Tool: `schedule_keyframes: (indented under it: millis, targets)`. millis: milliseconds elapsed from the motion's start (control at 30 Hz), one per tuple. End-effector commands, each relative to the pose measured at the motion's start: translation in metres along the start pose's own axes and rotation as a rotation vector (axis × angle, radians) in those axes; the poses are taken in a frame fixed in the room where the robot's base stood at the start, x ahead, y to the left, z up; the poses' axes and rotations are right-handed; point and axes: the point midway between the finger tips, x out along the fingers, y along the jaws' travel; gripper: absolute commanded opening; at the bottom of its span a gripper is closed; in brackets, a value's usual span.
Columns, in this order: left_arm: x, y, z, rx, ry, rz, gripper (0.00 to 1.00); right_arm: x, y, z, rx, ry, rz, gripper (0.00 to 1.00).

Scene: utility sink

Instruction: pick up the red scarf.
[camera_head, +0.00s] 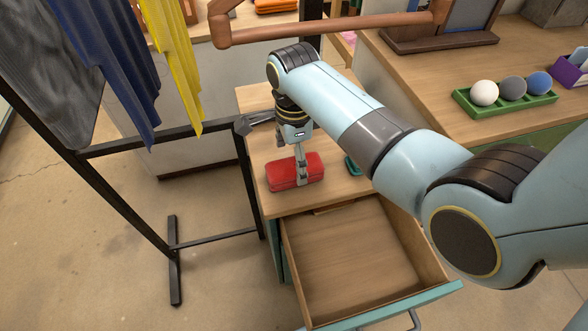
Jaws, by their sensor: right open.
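The red scarf (283,177) appears as a folded red bundle on the wooden top of a small cabinet, behind its open drawer. My right gripper (302,172) points down at the scarf, with its fingers over the bundle's middle. The gripper is open. A finger overlaps the front of the scarf in the picture; I cannot tell whether it touches. My left gripper is not in view.
The open drawer (355,260) is empty. A black rack (215,240) with hanging cloths stands at the left. A small teal object (352,165) lies right of the scarf. A green tray (505,104) with three balls sits on the right counter.

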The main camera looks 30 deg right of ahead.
Motion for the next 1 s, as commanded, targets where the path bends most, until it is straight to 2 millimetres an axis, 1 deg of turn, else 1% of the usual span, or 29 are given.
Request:
schedule_keyframes:
  millis: [33,100,200,300,467,567,700,900,967,1000]
  targets:
    - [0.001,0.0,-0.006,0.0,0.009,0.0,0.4,0.009,-0.001,-0.001,0.0,0.002,0.004,0.87]
    - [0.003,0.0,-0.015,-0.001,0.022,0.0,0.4,0.021,-0.001,-0.002,0.0,0.002,0.003,0.87]
    - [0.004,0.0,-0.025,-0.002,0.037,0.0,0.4,0.032,-0.001,-0.002,0.0,0.001,0.002,0.87]
    - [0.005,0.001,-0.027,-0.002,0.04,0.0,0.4,0.035,-0.001,-0.002,0.001,0.001,0.001,0.87]
    - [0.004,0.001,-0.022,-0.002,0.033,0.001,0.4,0.035,-0.001,-0.002,0.001,0.001,0.0,0.87]
    - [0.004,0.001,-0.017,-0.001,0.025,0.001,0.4,0.035,-0.001,-0.002,0.0,0.001,0.0,0.75]
    - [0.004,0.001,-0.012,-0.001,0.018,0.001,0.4,0.035,-0.001,-0.002,0.0,0.001,0.0,0.56]
    - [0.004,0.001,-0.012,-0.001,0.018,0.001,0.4,0.035,-0.001,-0.002,0.0,0.001,0.001,0.3]
    - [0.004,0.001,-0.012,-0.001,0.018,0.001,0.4,0.035,-0.001,-0.002,0.0,0.001,0.0,0.24]
    - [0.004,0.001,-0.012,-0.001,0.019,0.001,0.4,0.035,-0.001,-0.002,0.0,0.001,0.0,0.24]
